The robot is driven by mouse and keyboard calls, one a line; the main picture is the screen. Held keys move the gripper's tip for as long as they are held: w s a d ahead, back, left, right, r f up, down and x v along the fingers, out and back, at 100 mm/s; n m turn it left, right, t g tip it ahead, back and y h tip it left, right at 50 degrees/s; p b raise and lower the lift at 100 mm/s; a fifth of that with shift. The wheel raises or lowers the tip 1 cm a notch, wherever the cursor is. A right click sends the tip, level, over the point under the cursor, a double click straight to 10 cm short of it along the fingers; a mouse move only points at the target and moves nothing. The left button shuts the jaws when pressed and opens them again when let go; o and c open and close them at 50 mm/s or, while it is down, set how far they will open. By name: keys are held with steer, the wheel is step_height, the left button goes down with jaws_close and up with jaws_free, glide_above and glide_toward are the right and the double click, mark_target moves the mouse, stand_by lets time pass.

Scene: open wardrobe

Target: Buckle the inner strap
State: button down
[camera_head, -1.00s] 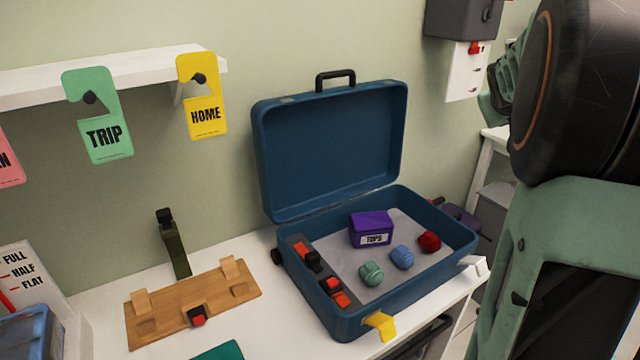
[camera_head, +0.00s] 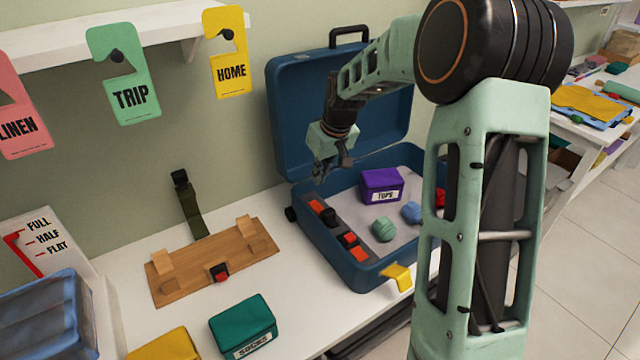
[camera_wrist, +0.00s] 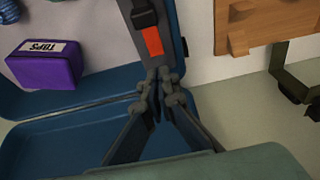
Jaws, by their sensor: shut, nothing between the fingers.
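The blue suitcase (camera_head: 352,262) stands open on the white table with its lid up. Inside, along its left side, runs a grey inner strap (camera_head: 330,232) with black buckle parts and orange-red pieces. In the wrist view the strap (camera_wrist: 168,52) shows one black buckle part (camera_wrist: 144,16) and an orange piece (camera_wrist: 152,42). My gripper (camera_head: 322,176) is shut and empty, above the left back part of the suitcase. In the wrist view its fingertips (camera_wrist: 160,82) overlap the strap's end; whether they touch it I cannot tell.
In the suitcase are a purple TOPS box (camera_head: 380,186) and rolled balls, green (camera_head: 384,229), blue (camera_head: 411,212) and red. A wooden board (camera_head: 212,262) with a buckle and a dark green upright strap (camera_head: 189,204) are left. A teal SOCKS box (camera_head: 242,326) lies in front.

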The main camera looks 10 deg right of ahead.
mark_target(328, 215)
steer(key=x, duration=0.9)
steer(key=shift+f+b, duration=0.1)
steer(key=shift+b, duration=0.2)
steer(key=shift+s+d+r, duration=0.2)
steer(key=shift+s+d, duration=0.1)
steer(key=shift+s, duration=0.3)
steer(key=shift+s+d+r, duration=0.15)
steer(key=shift+s+d, duration=0.15)
steer(key=shift+s, duration=0.3)
steer(key=shift+s+d, duration=0.25)
steer(key=shift+s, duration=0.45)
